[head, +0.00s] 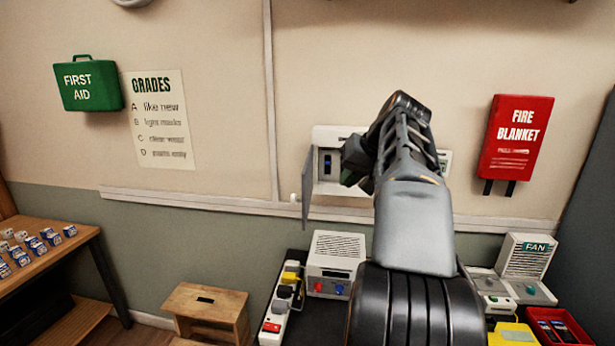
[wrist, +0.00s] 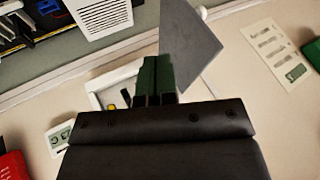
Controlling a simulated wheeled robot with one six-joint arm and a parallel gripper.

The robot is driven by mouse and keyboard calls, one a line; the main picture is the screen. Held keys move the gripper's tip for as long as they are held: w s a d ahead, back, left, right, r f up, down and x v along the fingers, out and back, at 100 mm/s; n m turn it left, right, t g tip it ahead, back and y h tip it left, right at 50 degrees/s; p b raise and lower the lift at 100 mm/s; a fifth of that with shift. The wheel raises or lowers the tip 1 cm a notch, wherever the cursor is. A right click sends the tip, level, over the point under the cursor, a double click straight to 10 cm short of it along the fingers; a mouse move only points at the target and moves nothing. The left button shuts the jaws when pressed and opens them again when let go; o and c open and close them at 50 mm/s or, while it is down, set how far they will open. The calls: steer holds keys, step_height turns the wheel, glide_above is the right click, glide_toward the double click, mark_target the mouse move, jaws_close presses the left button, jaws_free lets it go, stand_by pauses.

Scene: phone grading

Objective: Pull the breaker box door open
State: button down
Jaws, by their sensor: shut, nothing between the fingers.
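The breaker box (head: 328,182) is a pale box on the wall, with dark and blue parts showing inside. Its grey door (head: 307,188) stands swung out from the wall at the box's left side. In the wrist view the door (wrist: 190,42) is a grey panel right beside my fingers, and part of the box's pale frame (wrist: 97,99) shows behind them. My gripper (head: 356,162) is in front of the box, to the right of the door. In the wrist view my gripper (wrist: 157,64) has its dark green fingers together and empty. I cannot tell whether they touch the door. My arm hides the box's right part.
Below the box, a bench holds a white vented unit (head: 336,262), a power strip (head: 283,305) and a fan unit (head: 526,258). A red fire blanket case (head: 516,137) hangs at right. A wooden stool (head: 205,308) stands at left.

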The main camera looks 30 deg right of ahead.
glide_toward(306, 204)
steer(key=s+d+f+x, duration=0.1)
steer(key=x, duration=0.4)
steer(key=shift+w+a+r+p, duration=0.3)
steer(key=shift+w+a+p, duration=0.25)
